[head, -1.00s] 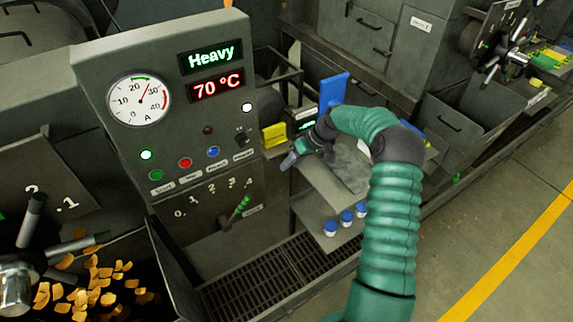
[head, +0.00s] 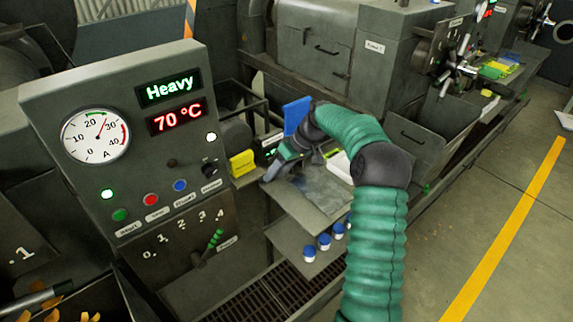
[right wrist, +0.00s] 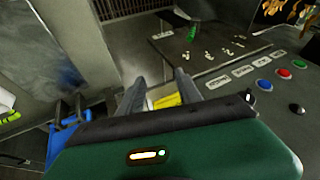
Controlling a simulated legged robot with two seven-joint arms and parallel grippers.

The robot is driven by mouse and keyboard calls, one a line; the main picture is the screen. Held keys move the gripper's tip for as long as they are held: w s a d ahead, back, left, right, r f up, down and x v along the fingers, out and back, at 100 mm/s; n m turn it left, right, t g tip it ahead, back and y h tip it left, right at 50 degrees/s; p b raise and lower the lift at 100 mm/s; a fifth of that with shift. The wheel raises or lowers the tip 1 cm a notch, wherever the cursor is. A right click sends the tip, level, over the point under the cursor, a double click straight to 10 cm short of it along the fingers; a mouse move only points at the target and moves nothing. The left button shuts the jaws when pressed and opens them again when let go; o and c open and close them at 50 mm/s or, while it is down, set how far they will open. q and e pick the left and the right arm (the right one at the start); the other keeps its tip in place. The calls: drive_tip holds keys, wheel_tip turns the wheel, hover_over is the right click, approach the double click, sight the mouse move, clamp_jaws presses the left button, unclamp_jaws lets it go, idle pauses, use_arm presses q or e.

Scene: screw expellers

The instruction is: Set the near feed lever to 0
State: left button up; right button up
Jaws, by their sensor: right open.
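The near feed lever has a green handle (head: 215,238) and sits low on the grey control panel (head: 110,80). My right gripper (head: 272,172) is open and empty, to the right of the panel and above a metal shelf, apart from the lever. In the right wrist view its two fingers (right wrist: 157,88) point toward the panel, and the green lever (right wrist: 192,31) shows beyond them. My left gripper is not in view.
The panel carries a dial (head: 95,135), displays reading Heavy and 70 °C, and several buttons. A yellow block (head: 241,163) and a blue board (head: 297,115) stand near my right gripper. Blue-capped bottles (head: 324,242) stand on the lower shelf (head: 285,235). A grating lies below.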

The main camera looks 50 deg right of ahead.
drive_tip(key=v, duration=0.7)
drive_tip(key=shift+r+b, duration=0.4)
drive_tip(key=shift+b, duration=0.05)
drive_tip(key=shift+s, duration=0.15)
drive_tip(key=shift+c, duration=0.3)
